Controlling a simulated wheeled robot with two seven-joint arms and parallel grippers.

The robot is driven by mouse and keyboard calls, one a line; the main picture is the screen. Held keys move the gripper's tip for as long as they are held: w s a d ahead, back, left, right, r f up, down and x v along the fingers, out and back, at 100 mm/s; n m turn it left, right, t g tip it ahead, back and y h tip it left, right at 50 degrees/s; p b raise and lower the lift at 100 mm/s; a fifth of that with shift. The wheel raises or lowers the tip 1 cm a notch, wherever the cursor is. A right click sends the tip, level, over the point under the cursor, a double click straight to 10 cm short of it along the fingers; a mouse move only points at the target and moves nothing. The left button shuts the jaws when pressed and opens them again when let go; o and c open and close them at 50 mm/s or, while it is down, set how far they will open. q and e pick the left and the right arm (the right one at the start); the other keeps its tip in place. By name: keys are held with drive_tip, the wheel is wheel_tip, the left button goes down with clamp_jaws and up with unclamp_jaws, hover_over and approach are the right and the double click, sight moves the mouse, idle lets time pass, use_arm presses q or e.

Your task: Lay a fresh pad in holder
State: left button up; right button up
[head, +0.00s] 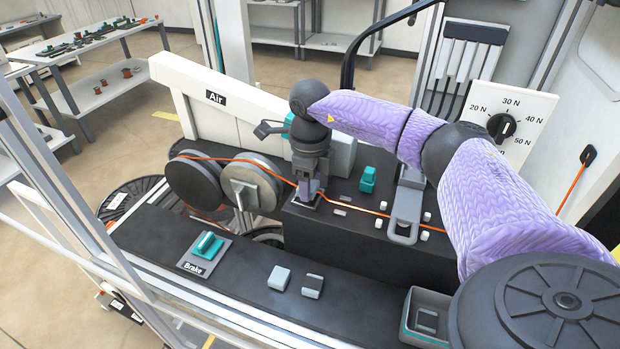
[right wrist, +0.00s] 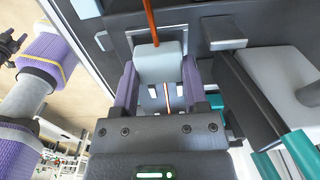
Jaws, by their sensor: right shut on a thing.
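My right gripper (head: 309,190) points down over the small metal-edged holder (head: 296,203) on the black block, where the orange wire (head: 354,208) passes. In the right wrist view its purple fingers (right wrist: 158,85) are shut on a light grey pad (right wrist: 158,62). The orange wire (right wrist: 150,20) runs in line with this pad, above and below it in the picture. Whether the pad touches the holder is hidden. Another light pad (head: 279,278) and a dark-topped pad (head: 313,286) lie on the front ledge. My left gripper is not in view.
A teal-handled brake switch (head: 207,245) sits left on the ledge, and an open grey tray (head: 409,331) at its right end. Two wire wheels (head: 250,184) stand left of the black block. A teal part (head: 368,178) and a grey clamp (head: 404,215) stand right of the gripper.

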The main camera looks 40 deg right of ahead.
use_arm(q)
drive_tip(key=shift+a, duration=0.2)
use_arm(e)
drive_tip(key=shift+f, duration=0.2)
use_arm(q)
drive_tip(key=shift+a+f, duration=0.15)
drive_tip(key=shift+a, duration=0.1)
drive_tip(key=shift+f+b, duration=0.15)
drive_tip(key=shift+b, duration=0.15)
use_arm(e)
drive_tip(key=shift+f, duration=0.35)
drive_tip(key=o, duration=1.3)
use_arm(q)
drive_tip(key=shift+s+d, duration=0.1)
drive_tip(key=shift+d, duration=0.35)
